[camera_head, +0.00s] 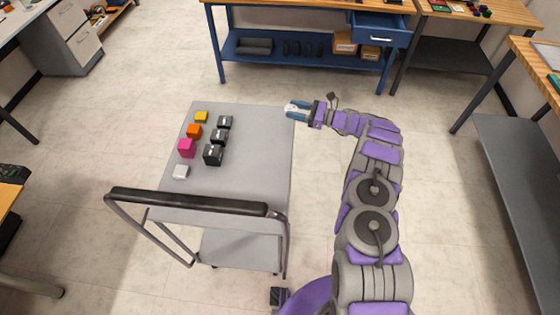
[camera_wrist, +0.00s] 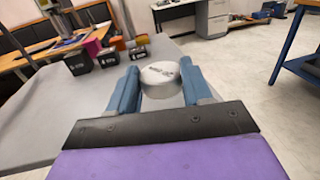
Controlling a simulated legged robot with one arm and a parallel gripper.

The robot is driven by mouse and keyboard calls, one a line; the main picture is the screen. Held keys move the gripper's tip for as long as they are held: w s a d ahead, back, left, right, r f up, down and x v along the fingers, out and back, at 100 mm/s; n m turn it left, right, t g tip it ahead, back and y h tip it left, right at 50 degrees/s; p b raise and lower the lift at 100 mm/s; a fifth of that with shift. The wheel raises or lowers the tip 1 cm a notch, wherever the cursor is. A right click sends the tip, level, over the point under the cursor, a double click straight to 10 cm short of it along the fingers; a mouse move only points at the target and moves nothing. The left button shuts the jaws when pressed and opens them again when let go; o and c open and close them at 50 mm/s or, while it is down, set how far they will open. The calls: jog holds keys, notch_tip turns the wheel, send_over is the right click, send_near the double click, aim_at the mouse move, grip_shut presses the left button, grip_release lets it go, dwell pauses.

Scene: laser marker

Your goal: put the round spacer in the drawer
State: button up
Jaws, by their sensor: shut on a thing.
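The round spacer (camera_wrist: 160,74) is a short silver cylinder with dark marking on its top. It sits between the blue fingers of my gripper (camera_wrist: 160,85) in the wrist view, and the gripper is shut on it. In the head view my gripper (camera_head: 291,111) is over the right edge of the grey cart near its far corner; the spacer shows only as a small pale patch there. The blue drawer (camera_head: 379,28) is at the back right, under the blue workbench's top, and appears pulled out.
The grey cart (camera_head: 255,165) carries yellow, orange, pink and white blocks and black cubes (camera_head: 213,155) on its left half. The blue workbench (camera_head: 290,57) has boxes on its lower shelf. A wooden-topped bench (camera_head: 480,10) stands right of it. The floor between cart and workbench is clear.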

jog(key=a+g, duration=0.1)
jog(key=a, duration=0.1)
jog(key=s+a+n+g, duration=0.1)
jog(key=a, duration=0.2)
jog(key=a+f+n+g, duration=0.1)
jog(key=a, duration=0.2)
jog(key=shift+s+a+f, duration=0.1)
jog(key=shift+s+a, duration=0.15)
jog(key=shift+s, duration=0.1)
jog(key=shift+s+a, duration=0.1)
jog(key=shift+s, duration=0.05)
jog(key=shift+s+d, duration=0.45)
jog(key=shift+s, duration=0.05)
jog(key=b, duration=0.3)
send_over(286, 160)
jog(key=w, duration=0.1)
jog(key=shift+a+f, duration=0.2)
jog(key=shift+f, duration=0.4)
jog(key=shift+s+f, duration=0.1)
jog(key=shift+s, duration=0.45)
notch_tip(286, 160, down, 4)
jog(key=shift+d+r+b, duration=0.15)
jog(key=shift+b, duration=0.3)
jog(key=shift+r, duration=0.1)
